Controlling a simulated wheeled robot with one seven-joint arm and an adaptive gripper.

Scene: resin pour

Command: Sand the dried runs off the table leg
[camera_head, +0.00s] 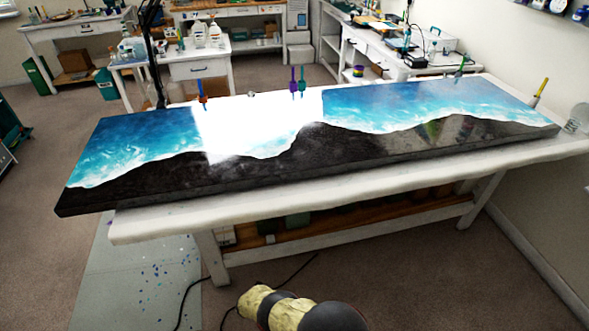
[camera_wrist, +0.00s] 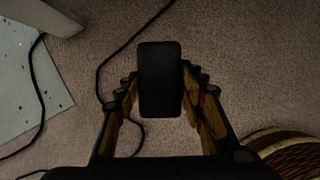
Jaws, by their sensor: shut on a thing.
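The white table stands in the head view, with its front left leg (camera_head: 212,262) and its right leg (camera_head: 482,200) in sight. I cannot make out dried runs on either leg at this size. In the wrist view my gripper (camera_wrist: 162,95) is shut on a dark, flat rectangular block (camera_wrist: 160,75), which sticks out past the fingertips above the carpet. A pale leg-like end (camera_wrist: 45,15) shows at the upper left, apart from the block. I cannot tell my gripper or the block apart in the head view.
A blue, white and black resin slab (camera_head: 400,140) lies on the table, overhanging its left end. A paint-speckled grey sheet (camera_head: 140,290) lies on the floor to the left. Black cords (camera_wrist: 117,58) cross the carpet below my gripper. A lower shelf (camera_head: 340,222) joins the legs.

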